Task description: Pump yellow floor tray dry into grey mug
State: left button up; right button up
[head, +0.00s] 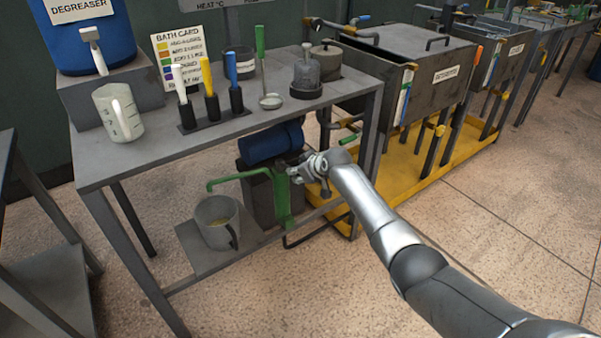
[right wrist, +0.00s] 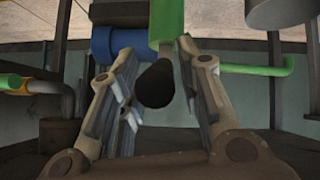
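The grey mug (head: 214,236) stands on the low shelf under the bench, with some yellowish liquid inside. Beside it is a pump with a green body (head: 282,200) and a green spout (head: 232,177) that reaches left above the mug. The yellow floor tray (head: 398,165) lies under the tanks to the right. My right gripper (head: 294,173) is at the pump's upper part. In the right wrist view its fingers (right wrist: 155,62) are apart on either side of a black handle end (right wrist: 155,86), with visible gaps. My left gripper is not in view.
The bench (head: 150,152) above holds a white jug (head: 117,112), colored-handled tools (head: 210,98) and a blue degreaser drum (head: 95,35). A blue cylinder (head: 270,145) lies behind the pump. The floor in front is clear.

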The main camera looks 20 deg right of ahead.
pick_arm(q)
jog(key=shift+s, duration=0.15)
pick_arm(e)
jog(key=shift+f, duration=0.1)
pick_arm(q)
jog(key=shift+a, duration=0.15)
pick_arm(e)
jog(key=shift+v, duration=6.05)
jog(key=shift+f, duration=0.1)
